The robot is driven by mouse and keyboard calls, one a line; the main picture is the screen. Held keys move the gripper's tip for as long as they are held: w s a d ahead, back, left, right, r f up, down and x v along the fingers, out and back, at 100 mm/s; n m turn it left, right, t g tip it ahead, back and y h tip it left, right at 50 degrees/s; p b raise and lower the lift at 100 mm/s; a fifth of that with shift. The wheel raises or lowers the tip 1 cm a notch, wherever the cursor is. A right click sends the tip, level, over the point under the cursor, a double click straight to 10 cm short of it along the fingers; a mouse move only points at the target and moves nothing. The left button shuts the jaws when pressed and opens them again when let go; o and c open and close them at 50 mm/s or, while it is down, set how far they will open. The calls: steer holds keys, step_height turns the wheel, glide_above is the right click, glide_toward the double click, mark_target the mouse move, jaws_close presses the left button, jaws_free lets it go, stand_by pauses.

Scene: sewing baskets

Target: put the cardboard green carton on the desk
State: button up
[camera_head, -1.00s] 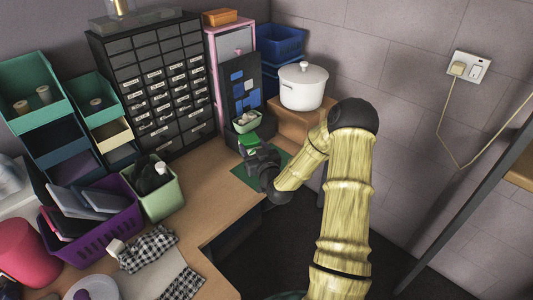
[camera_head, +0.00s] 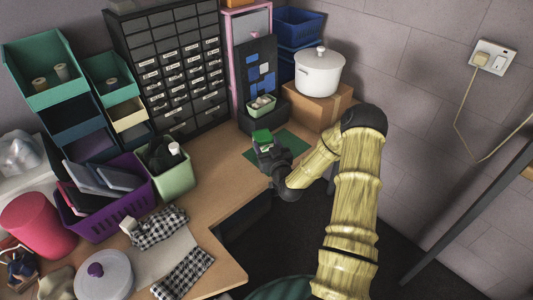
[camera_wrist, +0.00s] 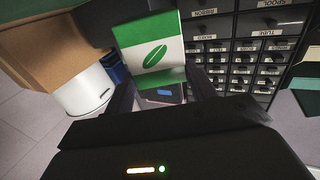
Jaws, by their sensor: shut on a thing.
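The green carton (camera_head: 262,136) is a small box at the tip of my gripper (camera_head: 264,144), above the far part of the desk (camera_head: 213,183). In the wrist view the carton (camera_wrist: 149,47) shows green and white bands and a green leaf mark. My gripper (camera_wrist: 160,98) is shut on its lower end, with dark fingers at either side. I cannot tell the gap between the carton and the desk. A dark green mat (camera_head: 291,146) lies on the desk behind and beside the gripper.
A cardboard box (camera_head: 316,108) bears a white pot (camera_head: 319,74) to the right. A light green bin (camera_head: 174,181) stands left. The desk between bin and gripper is clear.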

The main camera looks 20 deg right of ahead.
steer(key=shift+f, duration=2)
steer(key=shift+f, duration=0.15)
steer(key=o, duration=1.1)
steer(key=shift+c, duration=0.2)
steer(key=s+b, duration=0.1)
steer(key=s, duration=1.1)
steer(key=shift+a, duration=0.1)
